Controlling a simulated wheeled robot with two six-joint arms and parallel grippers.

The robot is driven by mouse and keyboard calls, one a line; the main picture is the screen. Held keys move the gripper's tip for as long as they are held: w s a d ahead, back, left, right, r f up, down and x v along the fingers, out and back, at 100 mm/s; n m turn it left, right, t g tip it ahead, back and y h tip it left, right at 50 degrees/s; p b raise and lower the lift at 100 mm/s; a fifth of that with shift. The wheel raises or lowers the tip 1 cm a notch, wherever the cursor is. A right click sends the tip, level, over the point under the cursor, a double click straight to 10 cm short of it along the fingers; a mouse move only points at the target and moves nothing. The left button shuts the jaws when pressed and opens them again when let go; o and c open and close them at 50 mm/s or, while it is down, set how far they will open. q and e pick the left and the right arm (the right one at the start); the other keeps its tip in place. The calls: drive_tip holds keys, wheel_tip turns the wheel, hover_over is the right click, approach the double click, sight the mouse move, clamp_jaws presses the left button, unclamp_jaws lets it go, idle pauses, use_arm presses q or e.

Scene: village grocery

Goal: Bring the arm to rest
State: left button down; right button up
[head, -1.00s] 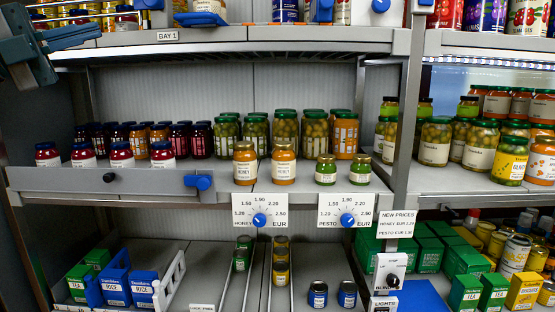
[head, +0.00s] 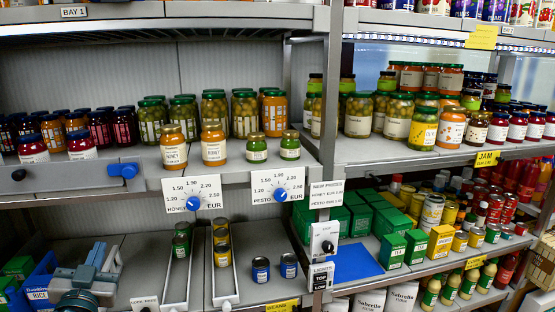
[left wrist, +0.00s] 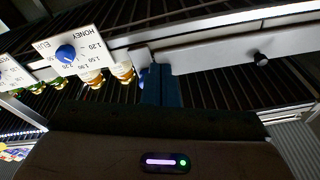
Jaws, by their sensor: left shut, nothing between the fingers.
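My left gripper (head: 106,258) is at the lower left of the head view, in front of the lower shelf. It is shut and empty, with blue-grey fingers. In the left wrist view its closed fingers (left wrist: 160,84) point up toward the shelf's front edge. My right gripper is not in view.
A grey shelf front (head: 80,172) runs above the gripper, with a honey price dial (head: 193,203) and honey jars (head: 174,148). A blue bin (head: 38,284) is left of the gripper. A blue mat (head: 354,262) is clear.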

use_arm(q)
drive_tip(key=s+d+f+g, duration=0.1)
drive_tip(key=s+f+g, duration=0.25)
drive_tip(key=f, duration=0.35)
drive_tip(key=s+d+f+n+g, duration=0.1)
drive_tip(key=s+d+f+g, duration=0.15)
drive_tip(key=s+f, duration=0.4)
drive_tip(key=s+f+g, duration=0.3)
drive_tip(key=f, duration=0.6)
drive_tip(key=s+d+f+g+h, duration=0.2)
drive_tip(key=s+d+f+g, duration=0.25)
drive_tip(key=s, duration=0.45)
drive_tip(key=s+d+f+g+h, duration=0.1)
drive_tip(key=s+d+f+g, duration=0.2)
drive_tip(key=s+f, duration=0.35)
drive_tip(key=s+a+f+g, duration=0.1)
drive_tip(key=a+f, duration=0.2)
drive_tip(key=f, duration=2.5)
drive_tip(key=s+a+f+g, duration=0.1)
drive_tip(key=s+f, duration=1.8)
drive_tip(key=f, duration=0.1)
drive_tip(key=shift+a, duration=0.35)
